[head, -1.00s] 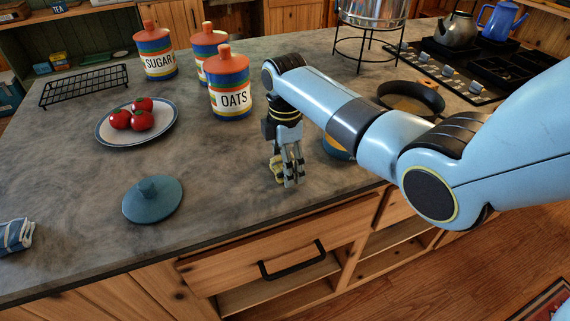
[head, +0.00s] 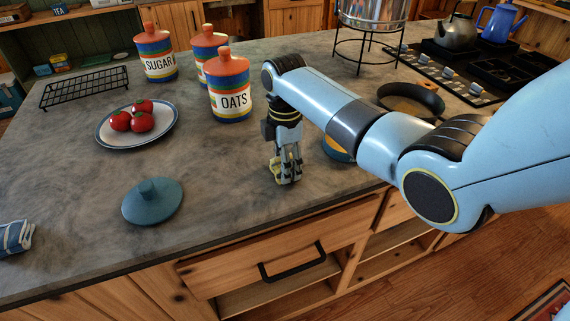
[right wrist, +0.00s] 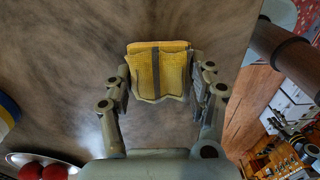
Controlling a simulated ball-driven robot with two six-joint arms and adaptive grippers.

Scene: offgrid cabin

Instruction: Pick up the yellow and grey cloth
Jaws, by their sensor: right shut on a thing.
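The yellow and grey cloth (right wrist: 172,72) shows in the right wrist view as a folded yellow piece with a grey stripe down its middle. My right gripper (right wrist: 160,85) has a finger on each side of it and is shut on it. In the head view the gripper (head: 286,178) points down at the counter near its front edge, and the cloth (head: 275,171) shows as a small yellow patch, mostly hidden by the fingers. I cannot tell whether the cloth touches the counter. My left gripper is in neither view.
On the grey counter (head: 85,215) are a blue lid (head: 152,201), a plate (head: 104,138) with red tomatoes, the oats canister (head: 231,88) behind my gripper, and a blue-striped cloth (head: 14,238) at far left. A pan (head: 411,98) stands right, beyond my arm. The counter around the lid is clear.

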